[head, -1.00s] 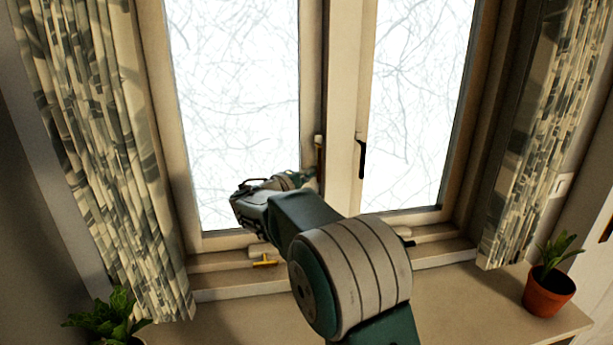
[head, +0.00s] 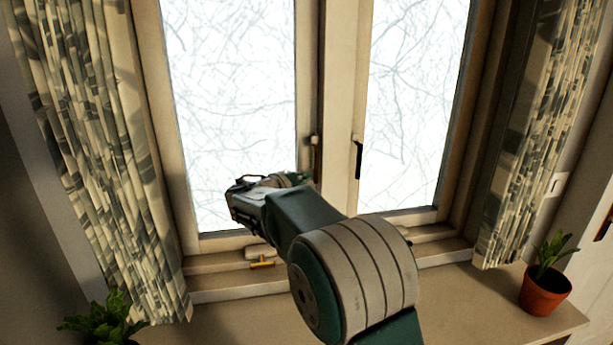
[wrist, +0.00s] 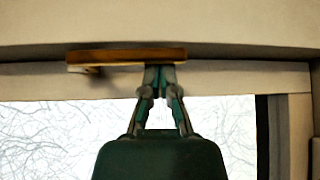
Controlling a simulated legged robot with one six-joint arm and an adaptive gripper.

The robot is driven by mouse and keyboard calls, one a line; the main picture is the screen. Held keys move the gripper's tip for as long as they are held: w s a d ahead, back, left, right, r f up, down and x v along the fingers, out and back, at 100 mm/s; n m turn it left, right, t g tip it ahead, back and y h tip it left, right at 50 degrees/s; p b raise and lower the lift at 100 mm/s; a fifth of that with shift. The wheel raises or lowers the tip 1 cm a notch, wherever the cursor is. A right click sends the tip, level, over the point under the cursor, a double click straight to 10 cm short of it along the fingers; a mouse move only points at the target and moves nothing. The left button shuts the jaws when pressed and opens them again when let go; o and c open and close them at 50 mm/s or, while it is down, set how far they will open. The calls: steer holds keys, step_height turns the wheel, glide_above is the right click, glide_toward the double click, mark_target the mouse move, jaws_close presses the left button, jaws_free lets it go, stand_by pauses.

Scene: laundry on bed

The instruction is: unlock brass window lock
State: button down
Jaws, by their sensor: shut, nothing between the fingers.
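A brass handle (head: 317,162) stands upright on the right-hand stile of the left window sash. In the wrist view it is a brass bar (wrist: 125,56) lying across the picture, with a short stub at its left end. A second brass handle (head: 262,264) lies level on the lower frame, below the left pane. My gripper (wrist: 160,70) is shut and empty, its fingertips right at the bar's edge, near its right part. I cannot tell whether they touch. In the head view my gripper (head: 305,178) is at the upright handle's lower part, with its fingertips partly hidden.
A dark handle (head: 358,158) is on the right sash, close by. Patterned curtains hang on the left (head: 95,150) and right (head: 545,130). Potted plants stand at the sill's left (head: 105,322) and right (head: 545,288). The sill between them looks clear.

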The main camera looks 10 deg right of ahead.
steer(key=s+n+g, duration=0.1)
steer(key=s+r+n+g+y, duration=0.1)
steer(key=n, duration=0.1)
steer(key=shift+s+r+y, duration=0.1)
steer(key=shift+s+y, duration=0.15)
steer(key=shift+y, duration=0.05)
steer(key=shift+s+r, duration=0.4)
steer(key=shift+s, duration=0.85)
steer(key=shift+s+r, duration=0.1)
steer(key=shift+r, duration=0.1)
